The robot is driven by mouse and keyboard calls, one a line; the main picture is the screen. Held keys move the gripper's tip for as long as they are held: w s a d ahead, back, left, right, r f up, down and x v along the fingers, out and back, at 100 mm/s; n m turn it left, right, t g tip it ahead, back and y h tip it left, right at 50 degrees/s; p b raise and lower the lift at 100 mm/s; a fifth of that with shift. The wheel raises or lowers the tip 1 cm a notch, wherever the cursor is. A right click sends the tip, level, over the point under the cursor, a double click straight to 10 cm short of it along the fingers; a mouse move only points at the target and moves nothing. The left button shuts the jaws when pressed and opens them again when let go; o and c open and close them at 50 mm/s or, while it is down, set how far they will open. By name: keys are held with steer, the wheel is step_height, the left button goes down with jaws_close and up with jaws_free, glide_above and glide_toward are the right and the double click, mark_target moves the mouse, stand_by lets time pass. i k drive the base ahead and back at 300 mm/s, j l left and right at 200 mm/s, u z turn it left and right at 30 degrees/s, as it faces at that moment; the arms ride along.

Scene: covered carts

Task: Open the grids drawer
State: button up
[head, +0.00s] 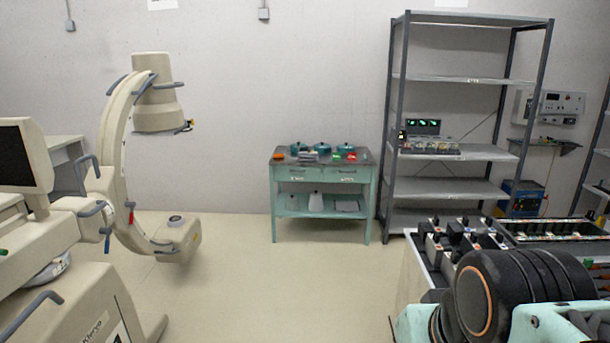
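A teal cart (274,200) stands against the back wall near the middle. Under its top are two drawer fronts side by side, the left drawer (297,174) and the right drawer (345,174). Both look shut. Each has a small white label, too small to read, so I cannot tell which one is the grids drawer. My gripper is not in view. A black rounded, mint-coloured part at the lower right looks like my own arm, far in front of the cart.
Teal pots (321,148) and small items stand on the cart top. A grey shelf rack (440,190) is just right of it. A beige C-arm machine (120,170) stands left. A cluttered bench (412,262) is at the right. The middle floor (270,290) is clear.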

mark_target(306, 173)
steer(key=i+u, duration=0.3)
steer(key=i, duration=4.95)
steer(key=i+j+z, duration=0.15)
steer(key=i, duration=0.3)
steer(key=i+z, duration=0.2)
steer(key=i, duration=0.2)
